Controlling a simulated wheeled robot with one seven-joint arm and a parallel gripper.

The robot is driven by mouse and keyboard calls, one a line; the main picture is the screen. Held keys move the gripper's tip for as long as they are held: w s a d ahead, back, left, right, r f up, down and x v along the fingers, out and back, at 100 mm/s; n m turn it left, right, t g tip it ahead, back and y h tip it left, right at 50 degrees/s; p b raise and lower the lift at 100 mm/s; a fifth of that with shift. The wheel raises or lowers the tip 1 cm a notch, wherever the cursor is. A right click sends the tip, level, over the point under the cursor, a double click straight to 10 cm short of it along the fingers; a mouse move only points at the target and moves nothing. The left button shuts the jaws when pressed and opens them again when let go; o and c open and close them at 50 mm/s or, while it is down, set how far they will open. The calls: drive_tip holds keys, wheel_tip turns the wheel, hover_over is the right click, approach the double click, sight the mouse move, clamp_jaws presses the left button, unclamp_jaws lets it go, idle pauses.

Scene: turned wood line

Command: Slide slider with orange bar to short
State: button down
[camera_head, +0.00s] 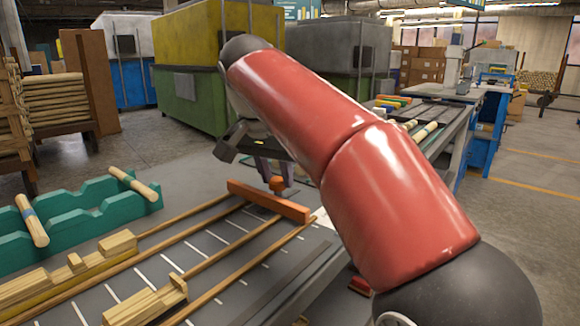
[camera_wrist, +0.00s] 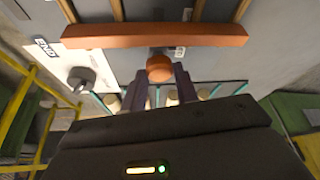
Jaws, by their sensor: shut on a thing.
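The slider's orange bar (camera_head: 268,200) lies across the far end of long wooden rails on the grey table in the head view. It spans the top of the wrist view (camera_wrist: 155,36). A round orange knob (camera_head: 277,184) stands at its side, and also shows in the wrist view (camera_wrist: 159,67). My gripper (camera_wrist: 159,80) is shut on the knob, its two dark fingers at the knob's sides. In the head view my red arm hides part of the table to the right. I cannot read a "short" label in either view.
White marks line the grey bed (camera_head: 170,265) between the rails. Wooden stepped blocks (camera_head: 150,300) sit at the near left. A green rack (camera_head: 80,210) holds turned sticks. A white plate reading "END" with a grey knob (camera_wrist: 82,80) is left in the wrist view.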

sight(264, 192)
drive_tip(key=shift+s+a, duration=1.25)
drive_tip(key=shift+s, duration=0.3)
drive_tip(key=c, duration=1.1)
unclamp_jaws()
drive_tip(key=shift+o, duration=0.2)
drive_tip(key=shift+r, duration=0.1)
drive_tip(key=p+v, duration=0.2)
drive_tip(key=v, duration=0.5)
drive_tip(key=shift+s+r+p, duration=0.25)
drive_tip(key=shift+p, duration=0.05)
drive_tip(key=shift+a, duration=0.1)
